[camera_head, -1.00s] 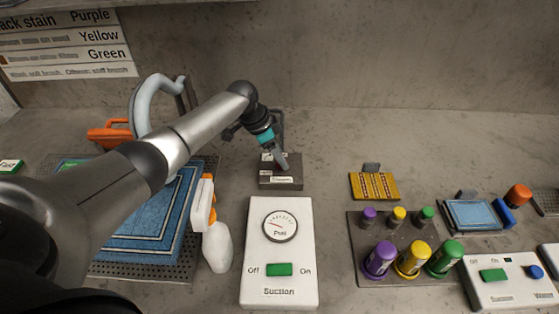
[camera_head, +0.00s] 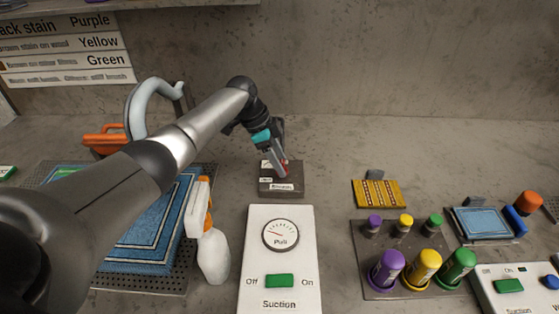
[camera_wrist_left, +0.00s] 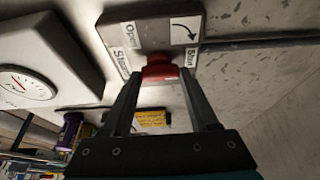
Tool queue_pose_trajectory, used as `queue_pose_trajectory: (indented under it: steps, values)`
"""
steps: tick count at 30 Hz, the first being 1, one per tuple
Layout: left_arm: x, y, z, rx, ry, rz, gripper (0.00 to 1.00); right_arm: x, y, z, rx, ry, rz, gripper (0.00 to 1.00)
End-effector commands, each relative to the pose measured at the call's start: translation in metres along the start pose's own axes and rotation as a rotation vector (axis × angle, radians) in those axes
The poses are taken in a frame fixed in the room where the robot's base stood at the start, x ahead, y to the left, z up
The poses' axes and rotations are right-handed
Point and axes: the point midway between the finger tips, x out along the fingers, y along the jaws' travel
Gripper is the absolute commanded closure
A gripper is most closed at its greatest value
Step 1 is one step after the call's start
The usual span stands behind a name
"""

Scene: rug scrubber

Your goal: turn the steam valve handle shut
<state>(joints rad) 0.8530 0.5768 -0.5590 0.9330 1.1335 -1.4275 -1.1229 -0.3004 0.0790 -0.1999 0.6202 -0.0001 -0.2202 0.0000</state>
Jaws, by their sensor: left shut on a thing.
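The steam valve is a grey box (camera_head: 282,188) with white labels, standing on the counter behind the suction panel. In the left wrist view its plate (camera_wrist_left: 150,30) shows "Open", "Steam", a label by the other side that looks like "Shut", and a curved arrow. The red handle (camera_wrist_left: 160,70) sits between the fingers of my left gripper (camera_wrist_left: 162,85), which is shut on it. My right gripper is not in view.
A white suction panel (camera_head: 277,250) with a gauge and green switch stands in front of the valve. A spray bottle (camera_head: 212,250) stands to the left, beside the blue rug (camera_head: 150,245). Colored bottles (camera_head: 423,268) and a yellow brush (camera_head: 378,194) are to the right.

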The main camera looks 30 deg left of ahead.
Motion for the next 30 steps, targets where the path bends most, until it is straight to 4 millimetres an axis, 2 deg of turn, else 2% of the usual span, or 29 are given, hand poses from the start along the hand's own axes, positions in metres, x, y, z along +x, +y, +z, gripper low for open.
queue_pose_trajectory:
  steps: [2, 3, 10, 18, 22, 26, 30]
  values:
    - [0.001, 0.001, 0.000, 0.004, -0.002, 0.002, 0.96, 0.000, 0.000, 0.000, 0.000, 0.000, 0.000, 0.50]
    - [0.001, 0.001, 0.000, 0.004, -0.002, 0.002, 0.38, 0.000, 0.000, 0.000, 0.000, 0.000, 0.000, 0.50]
    - [0.001, 0.001, 0.000, 0.002, -0.001, 0.001, 0.12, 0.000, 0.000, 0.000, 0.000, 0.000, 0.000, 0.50]
    - [-0.001, 0.000, 0.000, 0.001, 0.000, 0.000, 0.10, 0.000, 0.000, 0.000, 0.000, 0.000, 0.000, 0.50]
    - [-0.010, 0.000, 0.000, 0.001, 0.000, 0.000, 0.10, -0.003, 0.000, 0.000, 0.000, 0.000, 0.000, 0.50]
    - [-0.034, -0.001, 0.000, 0.002, 0.000, -0.003, 0.10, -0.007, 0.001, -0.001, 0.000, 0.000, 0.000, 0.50]
    - [-0.069, -0.001, 0.000, 0.002, 0.000, -0.005, 0.10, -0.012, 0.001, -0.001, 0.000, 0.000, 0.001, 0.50]
